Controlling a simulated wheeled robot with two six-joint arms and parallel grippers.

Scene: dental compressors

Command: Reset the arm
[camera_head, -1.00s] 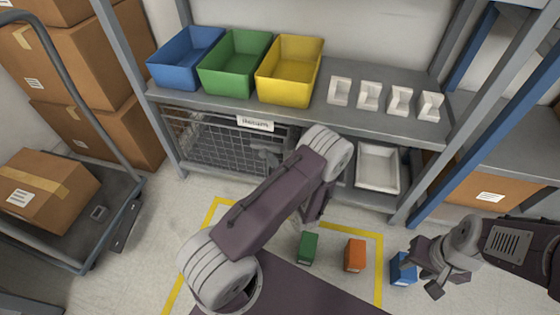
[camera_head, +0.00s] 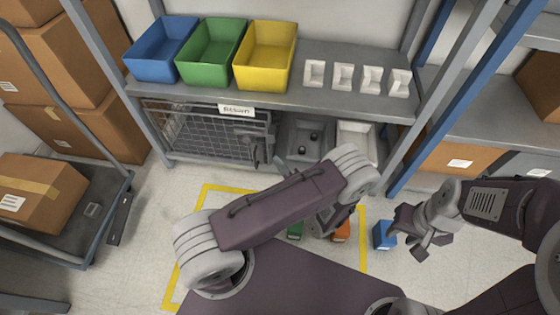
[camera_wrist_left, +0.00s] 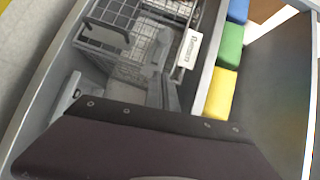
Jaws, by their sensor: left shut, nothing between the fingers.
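My left gripper (camera_head: 257,154) is in front of the lower shelf, at the right end of the wire basket (camera_head: 200,138). It is shut and empty. In the left wrist view its fingers (camera_wrist_left: 168,85) are close together beside the basket and its white label. My left arm bends across the middle of the head view and hides part of the floor. My right gripper (camera_head: 430,245) hangs at the right, beside a blue box (camera_head: 384,236) on the floor; its finger gap is unclear.
Blue (camera_head: 160,58), green (camera_head: 208,60) and yellow (camera_head: 262,62) bins and several white holders stand on the upper shelf. A grey tray (camera_head: 308,135) and white tray (camera_head: 357,135) sit below. Green and orange boxes (camera_head: 341,232) are partly hidden. A cart (camera_head: 85,225) stands left.

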